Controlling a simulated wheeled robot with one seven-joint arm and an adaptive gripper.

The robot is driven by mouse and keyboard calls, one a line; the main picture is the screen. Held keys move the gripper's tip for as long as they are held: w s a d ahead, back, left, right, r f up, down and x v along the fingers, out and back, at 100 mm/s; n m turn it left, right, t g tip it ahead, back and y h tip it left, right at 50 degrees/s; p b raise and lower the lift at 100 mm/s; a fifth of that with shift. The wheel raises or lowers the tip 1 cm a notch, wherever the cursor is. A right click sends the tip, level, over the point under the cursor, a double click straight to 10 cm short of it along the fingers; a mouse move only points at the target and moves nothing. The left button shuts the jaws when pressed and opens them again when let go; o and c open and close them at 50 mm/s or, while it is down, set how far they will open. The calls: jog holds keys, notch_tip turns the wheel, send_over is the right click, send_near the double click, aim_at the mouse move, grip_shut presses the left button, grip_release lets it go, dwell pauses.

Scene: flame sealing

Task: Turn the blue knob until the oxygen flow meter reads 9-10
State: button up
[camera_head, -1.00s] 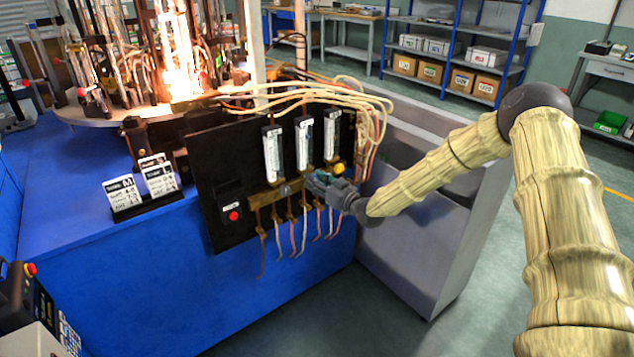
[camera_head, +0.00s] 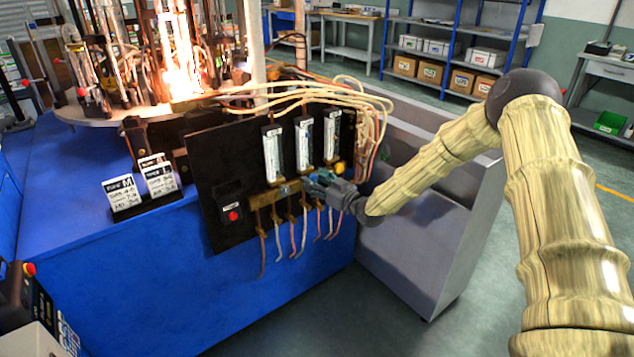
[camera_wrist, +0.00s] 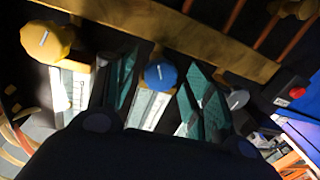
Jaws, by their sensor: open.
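The blue knob (camera_wrist: 160,75) shows in the wrist view, between the two fingers of my gripper (camera_wrist: 162,90). The fingers are open, one on each side of it; I cannot tell if either touches it. In the head view my gripper (camera_head: 314,187) is at the black panel, below the middle flow meter, and mostly hides the knob. Three upright flow meter tubes (camera_head: 272,154), (camera_head: 304,144), (camera_head: 332,134) stand on the panel. Their readings are too small to make out, and I cannot tell which is oxygen.
A yellow knob (camera_wrist: 47,42) and a grey knob (camera_wrist: 238,99) flank the blue one. A brass bar (camera_wrist: 170,35) runs along the panel, with hoses below. A red button (camera_head: 233,216) is at lower left. Cards (camera_head: 122,192) stand on the blue bench. A flame (camera_head: 180,70) burns behind.

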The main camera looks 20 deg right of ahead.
jog(key=v, duration=1.2)
dwell(0.3)
